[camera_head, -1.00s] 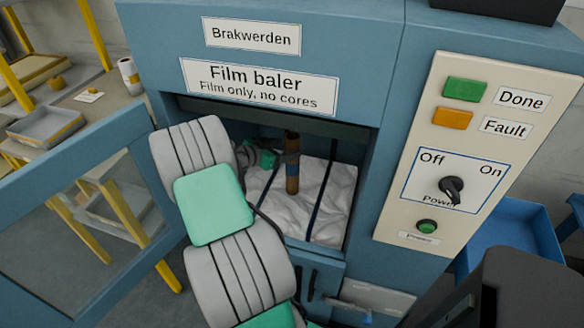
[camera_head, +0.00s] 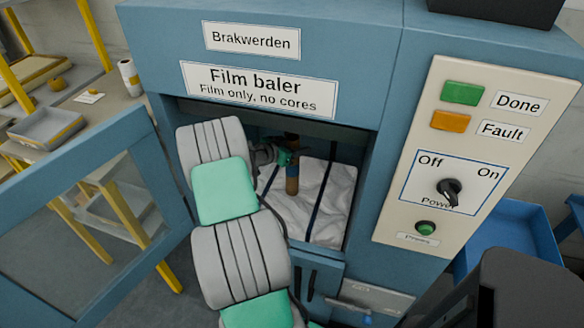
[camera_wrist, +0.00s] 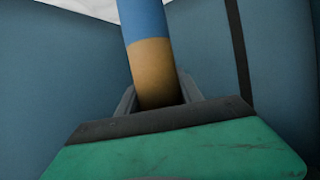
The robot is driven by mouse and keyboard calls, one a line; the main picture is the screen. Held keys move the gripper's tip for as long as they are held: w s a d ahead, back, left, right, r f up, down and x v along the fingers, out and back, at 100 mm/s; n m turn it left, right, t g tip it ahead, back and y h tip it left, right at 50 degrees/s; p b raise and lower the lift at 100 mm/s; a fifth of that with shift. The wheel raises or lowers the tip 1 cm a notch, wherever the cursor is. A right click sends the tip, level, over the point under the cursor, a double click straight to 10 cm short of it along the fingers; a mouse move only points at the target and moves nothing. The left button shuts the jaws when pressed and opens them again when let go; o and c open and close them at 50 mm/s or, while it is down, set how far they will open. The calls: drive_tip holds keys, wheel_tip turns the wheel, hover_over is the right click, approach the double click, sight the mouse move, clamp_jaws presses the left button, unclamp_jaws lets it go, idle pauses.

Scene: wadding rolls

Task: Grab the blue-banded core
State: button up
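The blue-banded core (camera_head: 292,185) is a brown tube with a blue band, standing roughly upright in the baler opening on white film. In the wrist view the core (camera_wrist: 154,72) shows blue above and tan below, passing between my fingers. My gripper (camera_head: 288,157) is at the upper part of the core and hides some of it. In the wrist view my gripper (camera_wrist: 158,95) has one finger on each side of the core, with a narrow dark gap on the right. Firm contact does not show. The fingertips are partly hidden by the core.
The film baler (camera_head: 390,60) has blue walls close around my arm. Its windowed door (camera_head: 160,190) stands open at left. White film (camera_head: 325,205) with dark straps fills the chamber floor. A control panel (camera_head: 460,150) is at right. A shelf table with a grey tray (camera_head: 48,127) stands at far left.

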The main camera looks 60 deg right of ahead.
clamp_jaws()
idle(0.6)
